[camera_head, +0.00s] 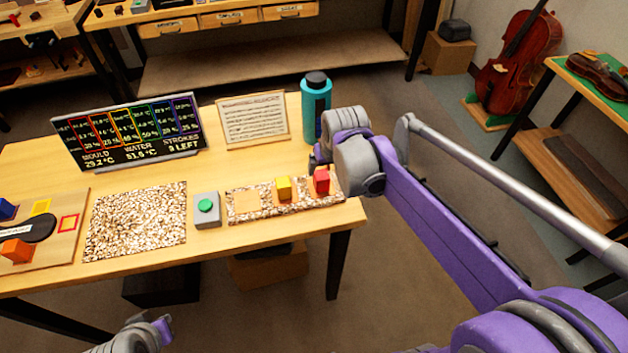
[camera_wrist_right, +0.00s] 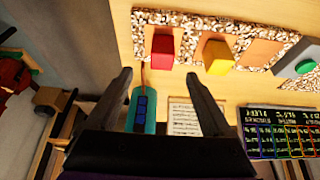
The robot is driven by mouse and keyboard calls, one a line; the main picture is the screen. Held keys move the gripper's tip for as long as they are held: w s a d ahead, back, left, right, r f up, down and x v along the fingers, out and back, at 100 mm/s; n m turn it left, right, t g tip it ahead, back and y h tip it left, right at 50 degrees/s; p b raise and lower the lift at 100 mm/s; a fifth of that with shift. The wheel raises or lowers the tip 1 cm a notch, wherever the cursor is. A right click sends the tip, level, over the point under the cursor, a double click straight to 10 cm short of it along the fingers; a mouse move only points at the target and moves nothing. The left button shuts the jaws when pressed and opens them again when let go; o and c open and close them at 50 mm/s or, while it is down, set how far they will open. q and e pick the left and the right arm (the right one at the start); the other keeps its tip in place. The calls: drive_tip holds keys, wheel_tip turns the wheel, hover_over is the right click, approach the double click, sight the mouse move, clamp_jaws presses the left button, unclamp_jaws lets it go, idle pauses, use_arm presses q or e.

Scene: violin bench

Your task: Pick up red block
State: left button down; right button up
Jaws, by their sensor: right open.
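The red block (camera_head: 321,181) sits at the right end of a pebble-patterned tray (camera_head: 233,215) on the bench. It also shows in the right wrist view (camera_wrist_right: 162,50), ahead of the fingertips. My right gripper (camera_head: 318,157) is beside and above the red block, near the bottle. In the right wrist view, its two fingers (camera_wrist_right: 159,74) are apart with nothing held between them. My left gripper (camera_head: 152,332) is only partly in view at the bottom edge, away from the bench; its jaws cannot be made out.
A yellow block (camera_head: 284,188) stands just left of the red block. A teal bottle (camera_head: 316,110) stands behind my right gripper. An orange block (camera_head: 16,250) lies at far left.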

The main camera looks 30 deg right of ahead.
sight(322, 175)
drive_tip(key=x, duration=0.3)
drive_tip(key=shift+w+f, duration=0.1)
drive_tip(key=shift+f, duration=0.15)
drive_tip(key=shift+w+x, duration=0.1)
drive_tip(key=shift+x, duration=1.25)
drive_tip(key=shift+w+x, duration=0.15)
drive_tip(key=shift+x, duration=1.15)
drive_tip(key=shift+r, duration=0.15)
clamp_jaws()
drive_tip(key=shift+r, duration=0.1)
